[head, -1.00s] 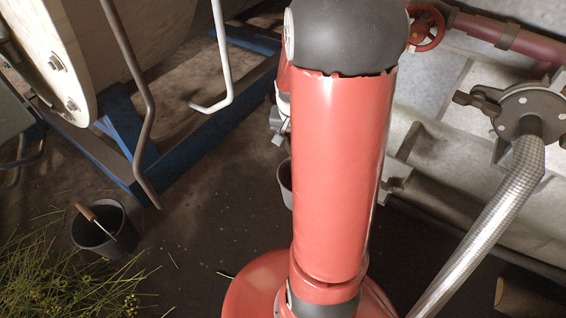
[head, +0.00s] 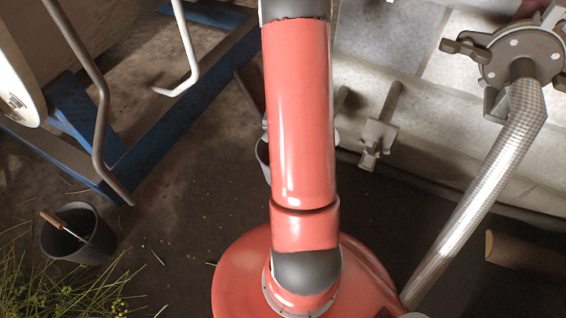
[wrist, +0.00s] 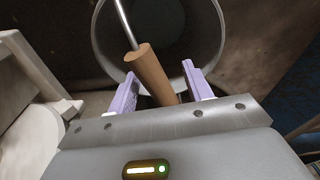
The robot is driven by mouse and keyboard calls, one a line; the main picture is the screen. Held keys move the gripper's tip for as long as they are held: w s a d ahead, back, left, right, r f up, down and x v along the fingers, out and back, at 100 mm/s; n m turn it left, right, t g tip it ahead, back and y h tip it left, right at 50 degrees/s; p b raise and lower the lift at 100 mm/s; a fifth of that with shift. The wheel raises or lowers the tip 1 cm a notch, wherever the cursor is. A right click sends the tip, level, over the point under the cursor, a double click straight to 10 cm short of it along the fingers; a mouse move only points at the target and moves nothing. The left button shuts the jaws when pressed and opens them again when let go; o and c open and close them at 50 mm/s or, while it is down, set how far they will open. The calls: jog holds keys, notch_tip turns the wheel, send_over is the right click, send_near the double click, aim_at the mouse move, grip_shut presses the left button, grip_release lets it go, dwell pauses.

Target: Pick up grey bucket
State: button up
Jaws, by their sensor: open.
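In the wrist view, a grey bucket (wrist: 100,35) lies just beyond my gripper (wrist: 160,74), its round mouth facing the camera. A brown wooden grip (wrist: 150,70) on a thin metal rod shows in front of the mouth. It lies between my two pale purple fingers, which are open, with gaps visible beside it. In the head view, a grey bucket (head: 262,158) is mostly hidden behind my red arm, and my gripper is hidden there. A second dark grey bucket (head: 68,252) stands on the floor at the left, with a wooden grip on a rod across it.
A blue metal frame (head: 190,85) with bent rods stands at upper left. Cut herbs (head: 50,290) lie by the left bucket. A pale ledge with clamps (head: 378,135) and a braided metal hose (head: 470,215) run along the right. Dark floor between is mostly clear.

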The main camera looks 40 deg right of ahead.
jog(key=shift+f, duration=0.45)
jog(key=shift+f+b, duration=0.25)
jog(key=shift+b, duration=0.05)
dwell(0.3)
grip_shut()
dwell(1.3)
